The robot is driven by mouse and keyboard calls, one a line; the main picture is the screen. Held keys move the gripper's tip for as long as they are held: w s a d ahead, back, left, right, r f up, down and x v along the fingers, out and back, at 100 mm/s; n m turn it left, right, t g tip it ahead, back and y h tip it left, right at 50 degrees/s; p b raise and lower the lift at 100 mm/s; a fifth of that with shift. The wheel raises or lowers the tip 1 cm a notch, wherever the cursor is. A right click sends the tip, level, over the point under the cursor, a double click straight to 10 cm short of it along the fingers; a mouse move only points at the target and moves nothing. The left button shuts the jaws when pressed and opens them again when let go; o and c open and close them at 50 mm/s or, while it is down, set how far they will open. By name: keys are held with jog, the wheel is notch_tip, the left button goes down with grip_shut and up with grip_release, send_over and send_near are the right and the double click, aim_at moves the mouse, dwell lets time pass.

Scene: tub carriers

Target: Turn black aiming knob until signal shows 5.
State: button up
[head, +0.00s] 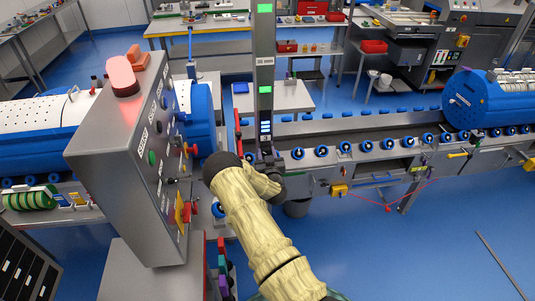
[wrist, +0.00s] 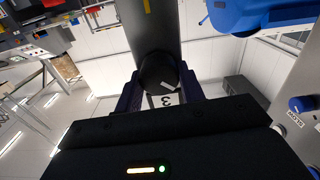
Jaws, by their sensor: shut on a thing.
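The black aiming knob (wrist: 157,70) is in the middle of the wrist view, with a white pointer line on its face. My gripper (wrist: 162,88) is shut on it, one dark finger on each side. A white label with a dark figure that looks like a 3 (wrist: 166,100) shows just below the knob. In the head view the grey signal post (head: 264,55) stands upright beyond my arm. Its small display (head: 265,127) shows several stacked pale blue bars; I cannot read an exact value. My arm hides the knob in the head view.
A grey control panel (head: 120,165) with a red lamp (head: 122,76) stands close on the left. A roller conveyor (head: 345,150) runs right from the post to a blue drum (head: 465,98). The blue floor (head: 410,255) at front right is mostly clear, with a thin rod lying there.

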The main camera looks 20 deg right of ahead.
jog(key=shift+f+b, duration=0.2)
jog(key=shift+b, duration=0.2)
jog(key=shift+n, duration=0.4)
jog(key=n+b, duration=0.1)
jog(key=b, duration=0.1)
jog(key=n+b, duration=0.2)
jog(key=b, duration=0.1)
jog(key=shift+f, duration=0.25)
jog(key=n+b, duration=0.3)
jog(key=b, duration=0.1)
jog(key=shift+a+n, duration=0.15)
jog(key=shift+n, duration=0.15)
jog(key=shift+r+n+b, duration=0.1)
jog(key=shift+n+b, duration=0.9)
jog(key=o, duration=0.8)
jog(key=shift+s, duration=0.1)
jog(key=shift+o, duration=0.8)
jog(key=shift+r, duration=0.15)
